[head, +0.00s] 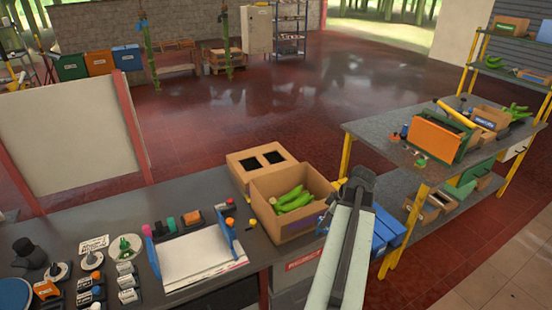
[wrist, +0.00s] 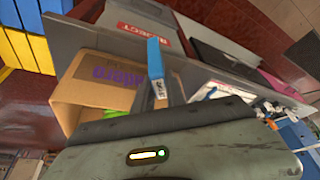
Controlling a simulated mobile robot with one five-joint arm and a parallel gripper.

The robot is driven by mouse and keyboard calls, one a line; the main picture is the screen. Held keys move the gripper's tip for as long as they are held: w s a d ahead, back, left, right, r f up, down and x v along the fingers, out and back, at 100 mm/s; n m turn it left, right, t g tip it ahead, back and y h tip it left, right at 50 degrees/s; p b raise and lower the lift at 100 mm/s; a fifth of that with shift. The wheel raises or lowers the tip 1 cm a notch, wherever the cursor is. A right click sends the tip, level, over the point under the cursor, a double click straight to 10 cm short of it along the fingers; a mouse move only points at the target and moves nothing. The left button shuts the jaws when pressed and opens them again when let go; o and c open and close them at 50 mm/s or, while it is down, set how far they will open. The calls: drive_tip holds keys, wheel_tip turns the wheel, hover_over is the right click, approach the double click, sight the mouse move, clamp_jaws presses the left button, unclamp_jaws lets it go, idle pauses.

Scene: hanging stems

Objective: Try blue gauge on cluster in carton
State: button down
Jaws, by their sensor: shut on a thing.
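The carton (head: 274,225) is an open brown box on the near bench in the head view, with a cluster of green bananas (head: 293,199) inside. In the wrist view the carton (wrist: 95,95) has purple print on its side, and only a bit of green cluster (wrist: 117,113) shows. My gripper (wrist: 169,92) is shut on the blue gauge (wrist: 155,60), a small flat blue piece with a pale label, beside the carton. In the head view my gripper (head: 357,184) is near the carton's right edge; the gauge cannot be made out there.
A shelf bench (head: 385,135) stands at the right, across open red floor (head: 240,110).

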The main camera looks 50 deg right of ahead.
drive_tip(key=shift+w, duration=0.35)
drive_tip(key=shift+r, duration=0.1)
